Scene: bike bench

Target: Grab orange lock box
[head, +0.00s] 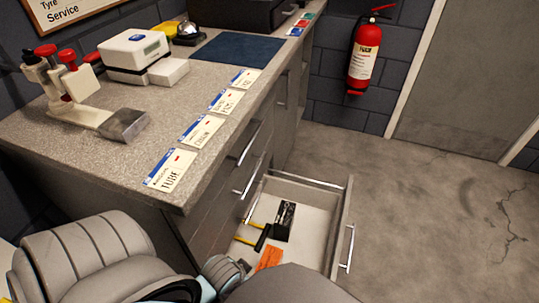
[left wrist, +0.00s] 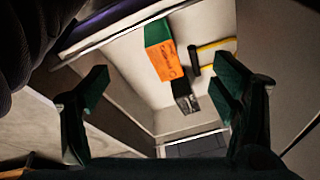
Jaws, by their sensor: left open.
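The orange lock box (head: 268,258) lies in the open drawer, partly cut off by my arm in the head view. In the left wrist view, the box (left wrist: 165,60) has an orange face and a green end and lies on the drawer floor. My left gripper (left wrist: 162,75) is open and empty, its two fingers on either side of the view with the box between and beyond them. The gripper is apart from the box. My right gripper is in neither view.
The open drawer (head: 341,232) also holds a small black box (head: 284,222) and a yellow-handled tool (left wrist: 214,45) close to the orange box. Drawer walls surround them. The worktop (head: 185,110) overhangs at the left. The floor (head: 410,190) to the right is clear.

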